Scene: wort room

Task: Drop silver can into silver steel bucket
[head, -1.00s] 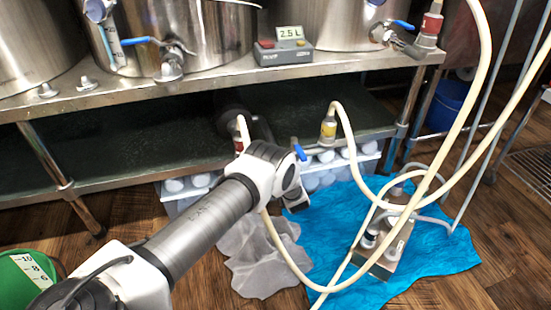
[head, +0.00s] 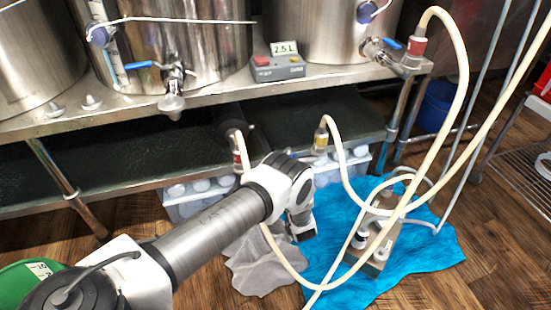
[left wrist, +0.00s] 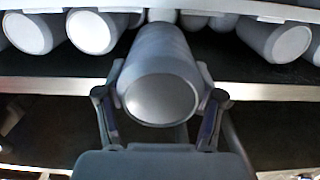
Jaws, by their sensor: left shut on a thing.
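My left gripper (left wrist: 162,82) is shut on a silver can (left wrist: 158,95) in the left wrist view, one finger on each side of it. The can's round end faces the camera. In the head view the left gripper (head: 301,228) points down near the floor, in front of the lower shelf; its fingers and the can are hidden there. A silver steel bucket cannot be clearly made out in either view. My right gripper is not in view.
Several cans sit in a bin (head: 194,205) under the steel table (head: 130,108), which carries large steel vessels. A pale hose (head: 285,262) loops near my arm. A blue sheet (head: 425,250), a grey cloth (head: 258,272) and a green container (head: 15,285) are on the floor.

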